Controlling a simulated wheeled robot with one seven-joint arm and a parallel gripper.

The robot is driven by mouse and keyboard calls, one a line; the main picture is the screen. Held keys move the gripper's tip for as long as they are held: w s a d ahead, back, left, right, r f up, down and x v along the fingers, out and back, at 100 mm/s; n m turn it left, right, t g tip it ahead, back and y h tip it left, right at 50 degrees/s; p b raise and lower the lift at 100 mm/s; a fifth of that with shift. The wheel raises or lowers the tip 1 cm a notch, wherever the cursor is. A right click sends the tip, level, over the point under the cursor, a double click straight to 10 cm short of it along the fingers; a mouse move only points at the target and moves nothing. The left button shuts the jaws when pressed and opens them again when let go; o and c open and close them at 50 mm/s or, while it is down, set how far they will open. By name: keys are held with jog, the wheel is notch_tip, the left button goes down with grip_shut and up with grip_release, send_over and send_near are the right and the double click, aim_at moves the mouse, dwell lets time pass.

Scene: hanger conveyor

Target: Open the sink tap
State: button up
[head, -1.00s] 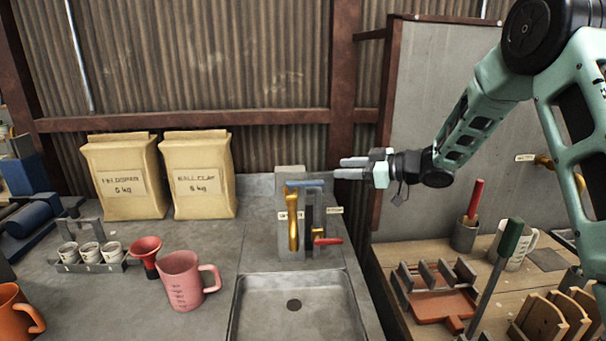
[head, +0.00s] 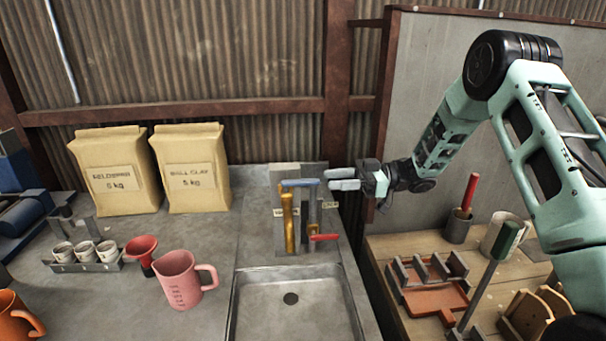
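The sink tap fittings stand on a grey backplate (head: 308,170) behind the sink basin (head: 262,305). A brass pipe (head: 289,225) on the left has a blue bar lever (head: 299,183) lying level across its top. A second brass fitting to its right carries a red lever (head: 325,237) that points right. Small labels beside them are too blurred to read. My gripper (head: 330,179) is just right of the blue lever's right end, fingers pointing left with a narrow gap between them and nothing visible in it. I cannot tell whether the fingertips touch the lever.
A pink jug (head: 180,281), a red funnel (head: 143,252) and a cup rack (head: 88,258) stand left of the basin. Two paper bags (head: 190,172) stand behind. A grey partition (head: 450,100) and a wooden bench (head: 385,250) with tools lie right.

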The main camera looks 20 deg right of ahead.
aim_at(288, 182)
jog(key=a+p, duration=0.1)
jog(key=a, duration=0.1)
jog(key=w+a, duration=0.1)
jog(key=a, duration=0.2)
jog(key=a+p, duration=0.1)
jog(key=a, duration=0.2)
jog(key=shift+w+a+p, duration=0.15)
jog(key=shift+w+p, duration=0.15)
jog(key=shift+p, duration=0.05)
grip_shut()
